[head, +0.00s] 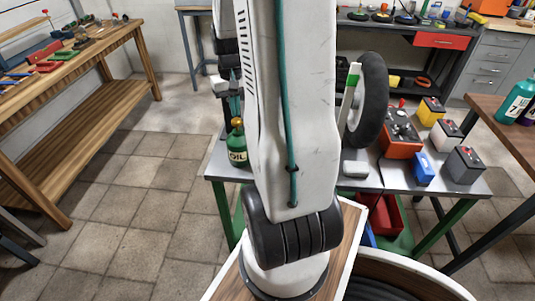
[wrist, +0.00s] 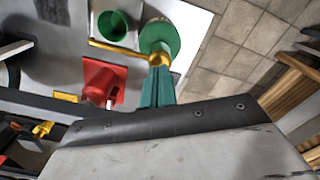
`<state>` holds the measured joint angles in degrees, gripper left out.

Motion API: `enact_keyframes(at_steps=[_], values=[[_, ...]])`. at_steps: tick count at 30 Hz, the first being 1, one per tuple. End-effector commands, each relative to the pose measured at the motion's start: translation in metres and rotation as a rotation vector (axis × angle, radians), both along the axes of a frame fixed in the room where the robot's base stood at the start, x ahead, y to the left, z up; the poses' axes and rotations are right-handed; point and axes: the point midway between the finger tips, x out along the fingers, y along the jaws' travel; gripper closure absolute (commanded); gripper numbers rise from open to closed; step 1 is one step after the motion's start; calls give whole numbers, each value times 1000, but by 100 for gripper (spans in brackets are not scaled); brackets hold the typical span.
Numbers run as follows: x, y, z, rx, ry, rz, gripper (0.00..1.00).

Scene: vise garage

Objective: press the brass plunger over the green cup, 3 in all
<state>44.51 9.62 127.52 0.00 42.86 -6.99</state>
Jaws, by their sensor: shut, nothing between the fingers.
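The green oil bottle (head: 238,150) stands at the left end of the metal bench, with its brass plunger (head: 237,122) on top. In the wrist view the brass plunger (wrist: 160,60) sits over the round green bottle (wrist: 160,35), and its thin spout points left. The green cup (wrist: 112,26) lies beside the bottle, near the spout's end; I do not make it out in the head view. My gripper (wrist: 157,70) has its teal fingers shut and empty, right over the plunger. I cannot tell whether they touch it.
The bench (head: 385,181) also holds a black tyre (head: 370,100), an orange box (head: 401,135) and several small batteries to the right. Tiled floor (head: 130,195) is clear on the left.

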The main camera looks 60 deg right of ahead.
Motion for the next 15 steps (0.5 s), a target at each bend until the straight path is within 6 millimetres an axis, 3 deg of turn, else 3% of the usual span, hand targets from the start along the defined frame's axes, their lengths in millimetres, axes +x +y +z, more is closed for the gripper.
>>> enact_keyframes(at_steps=[15], values=[[0, 0, -15, 1, 1, 0, 100]])
